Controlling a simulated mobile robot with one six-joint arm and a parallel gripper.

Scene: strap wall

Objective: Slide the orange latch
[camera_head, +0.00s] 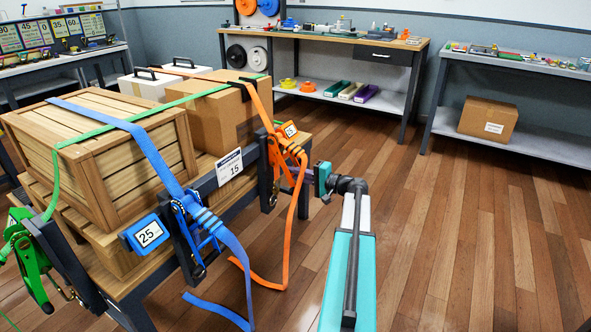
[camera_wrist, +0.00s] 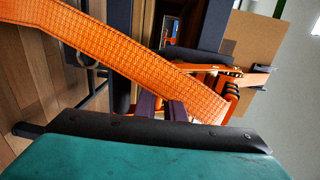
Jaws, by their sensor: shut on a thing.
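The orange latch (camera_head: 287,148) is a ratchet buckle on the orange strap (camera_head: 262,103), at the right end of the dark rail. My gripper (camera_head: 298,179) reaches it from the right, just below the buckle. In the wrist view, the two dark fingers of my gripper (camera_wrist: 160,108) are close together with a sliver of orange between them, and look shut on part of the orange latch. The latch's orange frame (camera_wrist: 229,97) shows to the right of the fingers. The loose orange strap (camera_wrist: 135,52) crosses in front and hides part of the grip.
A blue buckle (camera_head: 201,222) and a green buckle (camera_head: 30,262) sit farther left on the rail. The straps cross a wooden crate (camera_head: 135,172) and a cardboard box (camera_head: 215,110). Loose blue and orange strap ends hang to the floor. The floor on the right is clear.

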